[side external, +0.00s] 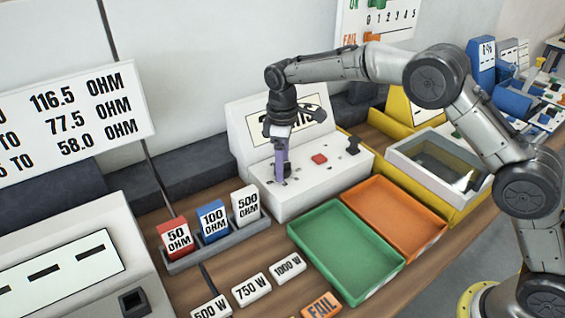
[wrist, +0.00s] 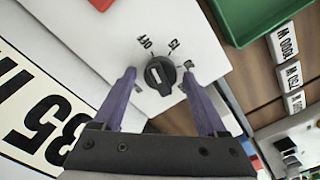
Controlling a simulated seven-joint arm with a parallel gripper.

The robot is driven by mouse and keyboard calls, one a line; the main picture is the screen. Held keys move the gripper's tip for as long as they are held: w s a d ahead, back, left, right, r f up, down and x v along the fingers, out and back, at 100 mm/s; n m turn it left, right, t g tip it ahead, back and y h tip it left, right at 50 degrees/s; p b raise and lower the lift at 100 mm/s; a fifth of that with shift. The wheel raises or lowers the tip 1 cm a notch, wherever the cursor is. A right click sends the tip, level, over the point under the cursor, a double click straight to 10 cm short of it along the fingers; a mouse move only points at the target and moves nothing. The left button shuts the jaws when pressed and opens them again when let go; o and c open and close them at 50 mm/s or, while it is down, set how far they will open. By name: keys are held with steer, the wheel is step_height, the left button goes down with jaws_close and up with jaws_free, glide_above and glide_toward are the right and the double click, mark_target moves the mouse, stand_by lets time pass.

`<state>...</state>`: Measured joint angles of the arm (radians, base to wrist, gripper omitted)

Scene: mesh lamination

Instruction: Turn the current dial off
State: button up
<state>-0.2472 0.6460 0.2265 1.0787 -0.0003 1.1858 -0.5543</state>
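The current dial (wrist: 160,73) is a round black knob with a white mark on a white panel, near the middle of the wrist view. Labels around its upper side include OFF (wrist: 146,41) and 15, plus one partly hidden label at the right; which one the mark points to is unclear. My gripper (wrist: 159,76) has purple fingers spread apart, one on each side of the dial; I cannot tell if they touch it. In the side view my gripper (side external: 281,178) points down at the left part of the white console (side external: 315,185), hiding the dial.
A red button (side external: 319,159) and a black knob (side external: 353,147) sit to the right on the console. Green (side external: 345,250) and orange (side external: 395,215) trays lie in front. A rack holds 50, 100 (side external: 213,219) and 500 OHM blocks at the left.

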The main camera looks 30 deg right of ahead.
stand_by(0.3)
step_height(320, 180, up, 14)
steer(key=shift+f, duration=0.15)
stand_by(0.4)
